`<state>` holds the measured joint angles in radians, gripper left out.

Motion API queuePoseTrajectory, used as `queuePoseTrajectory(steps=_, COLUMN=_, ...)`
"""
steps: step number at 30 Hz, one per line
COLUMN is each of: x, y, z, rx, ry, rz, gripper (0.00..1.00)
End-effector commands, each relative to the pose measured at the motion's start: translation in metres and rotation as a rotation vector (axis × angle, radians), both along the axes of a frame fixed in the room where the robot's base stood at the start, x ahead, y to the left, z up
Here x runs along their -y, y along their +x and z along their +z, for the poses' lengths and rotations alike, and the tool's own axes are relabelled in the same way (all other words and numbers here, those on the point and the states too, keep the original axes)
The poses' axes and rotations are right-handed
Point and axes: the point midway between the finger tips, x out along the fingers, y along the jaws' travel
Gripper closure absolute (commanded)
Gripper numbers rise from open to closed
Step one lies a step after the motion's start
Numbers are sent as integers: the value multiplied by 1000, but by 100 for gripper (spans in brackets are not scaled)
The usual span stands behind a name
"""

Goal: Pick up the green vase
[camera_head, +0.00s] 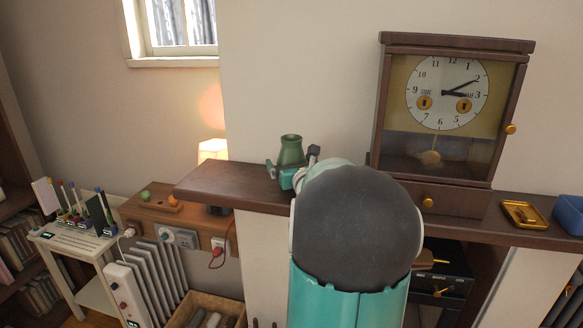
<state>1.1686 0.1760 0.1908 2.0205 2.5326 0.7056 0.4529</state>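The green vase (291,150) stands upright near the left end of the dark wooden mantel shelf (225,183). Its neck and upper body show; its lower part is hidden behind my gripper. My gripper (292,165) is at the vase, with one finger to its left and a grey finger to its right. The fingers look spread, with the vase between them, and I see no clear contact. My teal arm with its large dark round joint fills the lower middle and hides part of the shelf.
A wooden pendulum clock (447,110) stands on the shelf right of my arm. A brass tray (525,214) and a blue box (569,213) lie farther right. A lit lamp (213,150) is behind the shelf's left end. A radiator (157,280) stands below left.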

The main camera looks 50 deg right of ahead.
Motion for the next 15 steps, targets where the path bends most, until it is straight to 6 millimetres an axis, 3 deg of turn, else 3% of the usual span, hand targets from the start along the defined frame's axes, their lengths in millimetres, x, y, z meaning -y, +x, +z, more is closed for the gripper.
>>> queuePoseTrajectory(steps=2, x=0, y=0, z=0, rx=0, ry=0, rz=0, gripper=1)
queuePoseTrajectory(steps=12, x=0, y=0, z=1, rx=1, ry=-2, rz=1, gripper=63)
queuePoseTrajectory(steps=15, x=0, y=0, z=1, rx=1, ry=-2, rz=1, gripper=63)
